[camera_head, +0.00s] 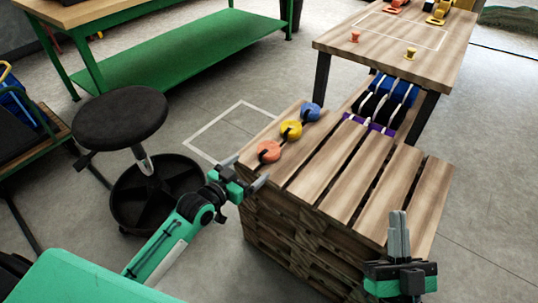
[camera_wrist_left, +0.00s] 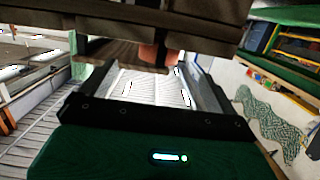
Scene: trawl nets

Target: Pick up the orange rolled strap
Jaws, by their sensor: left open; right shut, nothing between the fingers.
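The orange rolled strap (camera_head: 268,151) lies near the left edge of the wooden pallet stack (camera_head: 330,190), with a dark tail beside it. My left gripper (camera_head: 246,171) is open just in front of and below the strap, near the pallet edge. In the left wrist view, an orange piece (camera_wrist_left: 150,53) shows at the pallet edge, beyond and between the open fingers (camera_wrist_left: 152,82); most of it is hidden by the wood. My right gripper (camera_head: 398,232) is shut and empty, with its fingers upright in front of the stack's right part.
A yellow roll (camera_head: 291,129) and a blue roll (camera_head: 311,111) lie in a row behind the orange one. Blue, black and purple items (camera_head: 384,104) sit at the stack's far end. A black stool (camera_head: 121,118) stands left of my left arm.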

